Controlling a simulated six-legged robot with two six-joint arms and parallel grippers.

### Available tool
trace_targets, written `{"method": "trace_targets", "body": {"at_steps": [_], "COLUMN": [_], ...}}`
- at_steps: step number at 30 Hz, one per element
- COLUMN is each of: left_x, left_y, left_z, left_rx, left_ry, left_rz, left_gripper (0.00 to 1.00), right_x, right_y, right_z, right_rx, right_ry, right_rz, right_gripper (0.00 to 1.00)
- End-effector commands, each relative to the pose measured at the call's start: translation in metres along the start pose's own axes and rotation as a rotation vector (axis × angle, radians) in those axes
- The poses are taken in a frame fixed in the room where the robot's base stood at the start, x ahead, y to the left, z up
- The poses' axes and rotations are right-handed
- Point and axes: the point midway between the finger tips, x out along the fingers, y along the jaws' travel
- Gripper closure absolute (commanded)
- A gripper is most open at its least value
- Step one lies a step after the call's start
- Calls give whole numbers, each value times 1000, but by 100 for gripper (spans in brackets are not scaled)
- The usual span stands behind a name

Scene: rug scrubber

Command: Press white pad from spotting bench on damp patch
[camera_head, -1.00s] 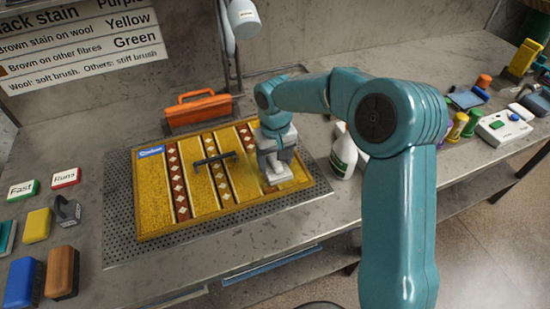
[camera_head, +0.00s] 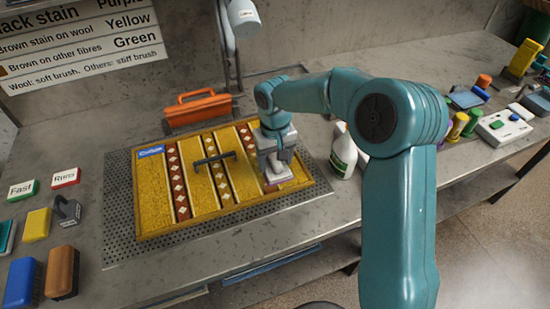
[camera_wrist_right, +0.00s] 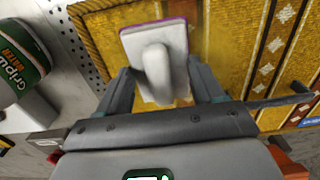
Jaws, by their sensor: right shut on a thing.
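My right gripper (camera_head: 273,172) is over the right part of the yellow patterned rug (camera_head: 205,197), pointing down. It is shut on the white pad (camera_wrist_right: 155,42), holding it by its raised white grip; the pad has a thin purple edge. In the right wrist view, the gripper (camera_wrist_right: 164,88) has a finger on each side of that grip. The pad is at or just above the rug; I cannot tell if it touches. No damp patch shows clearly; the gripper and pad hide the rug beneath them. My left gripper is out of view.
A dark bar handle (camera_head: 214,160) sits on the rug. A white bottle (camera_head: 343,158) stands right of the rug, close to my arm. An orange caddy (camera_head: 198,109) is behind it. Brushes (camera_head: 62,272) and labelled blocks (camera_head: 66,178) lie at left.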

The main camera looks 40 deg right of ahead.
Motion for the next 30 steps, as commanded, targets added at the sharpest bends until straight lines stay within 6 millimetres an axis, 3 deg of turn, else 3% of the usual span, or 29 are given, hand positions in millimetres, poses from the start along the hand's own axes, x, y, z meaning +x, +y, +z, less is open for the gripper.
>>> {"method": "trace_targets", "body": {"at_steps": [14,30], "left_x": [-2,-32], "left_y": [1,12], "left_z": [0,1], "left_rx": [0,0], "left_ry": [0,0], "left_rz": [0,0], "left_gripper": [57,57], "right_x": [-1,-44], "right_y": [0,0], "right_z": [1,0], "right_rx": [-1,0], "right_ry": [-6,-2], "right_rz": [0,0], "right_gripper": [60,60]}}
